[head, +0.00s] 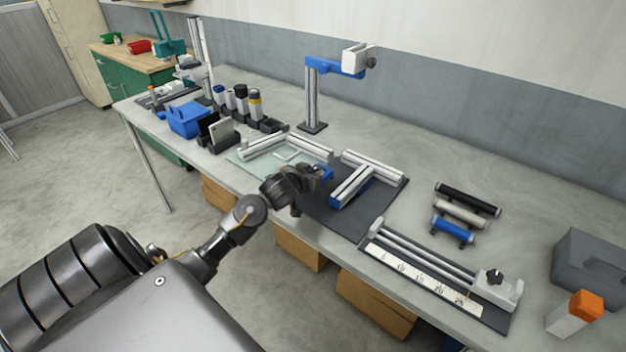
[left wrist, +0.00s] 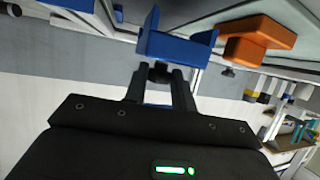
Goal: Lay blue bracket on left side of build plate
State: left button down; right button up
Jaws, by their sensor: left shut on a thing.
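My left gripper (head: 312,172) is over the worktable, shut on the blue bracket (head: 326,173). In the left wrist view the bracket (left wrist: 176,46) is a blue U-shaped piece at the tips of the gripper's fingers (left wrist: 162,76). The dark build plate (head: 318,211) lies below and to the right of the gripper in the head view. White rails and a bar with a blue end piece (head: 338,201) lie on its right part. The gripper and bracket hide some of its left side. My right gripper is not in view.
A pale green plate (head: 240,160) with white rails adjoins on the left. A measuring rail (head: 430,264) lies to the right, with several rollers (head: 462,214) behind it. A post with a blue arm (head: 312,92) stands at the back. An orange block (left wrist: 258,40) shows beside the bracket.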

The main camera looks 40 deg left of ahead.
pick_arm(q)
jog(key=shift+f, duration=1.15)
jog(key=c, duration=1.1)
grip_release()
jog(key=shift+s+f, duration=0.1)
jog(key=shift+c, duration=0.2)
jog(key=shift+s+d, duration=0.1)
jog(key=v, duration=1.2)
